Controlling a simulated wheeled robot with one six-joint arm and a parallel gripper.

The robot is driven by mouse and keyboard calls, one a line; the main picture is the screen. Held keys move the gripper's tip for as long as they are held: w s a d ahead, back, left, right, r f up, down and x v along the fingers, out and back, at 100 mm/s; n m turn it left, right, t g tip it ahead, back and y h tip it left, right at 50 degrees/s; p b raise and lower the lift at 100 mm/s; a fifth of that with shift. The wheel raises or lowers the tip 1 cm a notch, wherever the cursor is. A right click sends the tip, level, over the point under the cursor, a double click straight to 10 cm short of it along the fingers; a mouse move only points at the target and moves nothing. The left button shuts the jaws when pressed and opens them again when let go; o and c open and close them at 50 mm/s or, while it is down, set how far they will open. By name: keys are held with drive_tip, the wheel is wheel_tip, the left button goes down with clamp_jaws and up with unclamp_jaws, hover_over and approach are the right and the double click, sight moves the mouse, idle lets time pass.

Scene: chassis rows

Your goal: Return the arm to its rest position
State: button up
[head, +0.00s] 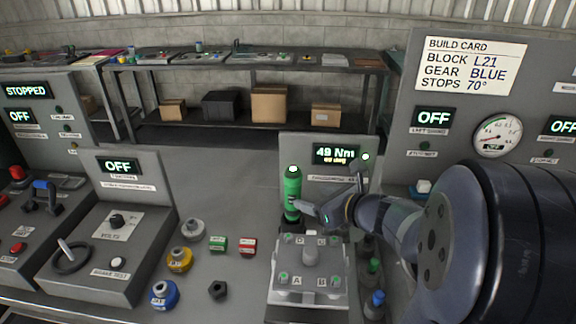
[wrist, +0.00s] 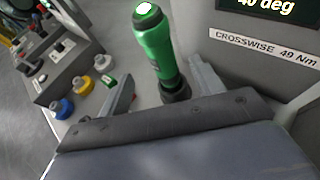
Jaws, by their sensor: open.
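My arm reaches in from the right in the head view. My gripper (head: 325,200) is open, close to an upright green tool (head: 292,192) with a lit top. In the wrist view, the two fingers of my gripper (wrist: 162,70) lie on either side of the green tool (wrist: 164,48), with gaps visible. The tool's dark lower end (wrist: 176,88) shows beyond the palm; what it stands in is partly hidden. Nothing is visibly gripped.
A grey block (head: 310,291) lettered A, B and D lies below my gripper. Blue (head: 163,293) and yellow (head: 179,259) knobbed parts sit left. Small green-topped and blue-topped pieces stand beneath my arm.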

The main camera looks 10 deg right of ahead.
sight(288, 187)
idle(0.3)
drive_tip(key=x, duration=1)
drive_tip(key=shift+w+a+r, duration=0.1)
drive_tip(key=shift+w+a, duration=0.05)
drive_tip(key=shift+w, duration=0.2)
drive_tip(key=shift+r, duration=0.35)
drive_tip(key=shift+s+f, duration=0.1)
drive_tip(key=shift+f, duration=0.1)
